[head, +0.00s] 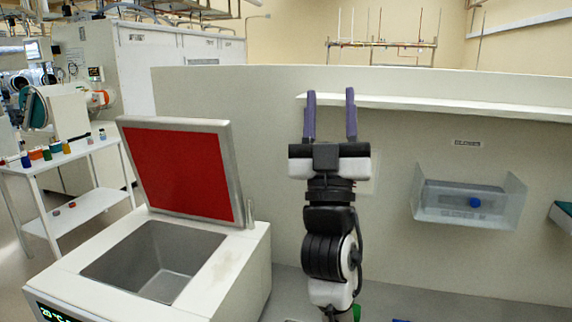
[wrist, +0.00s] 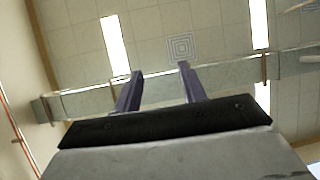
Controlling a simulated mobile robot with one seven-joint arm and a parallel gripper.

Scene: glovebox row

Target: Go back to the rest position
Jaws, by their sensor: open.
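My gripper (head: 331,116) points straight up in the middle of the head view, in front of the pale wall panel (head: 400,200). Its two purple fingers are apart with nothing between them. In the wrist view my gripper (wrist: 160,85) shows the same two fingers, spread and empty, against the ceiling. My arm stands upright below the gripper.
A white chest (head: 120,250) with a raised red-lined lid (head: 180,170) stands open and looks empty at left. A clear bin (head: 470,200) holding a blue item hangs on the panel at right, below a white shelf (head: 450,104). A white cart (head: 75,165) carries small bottles.

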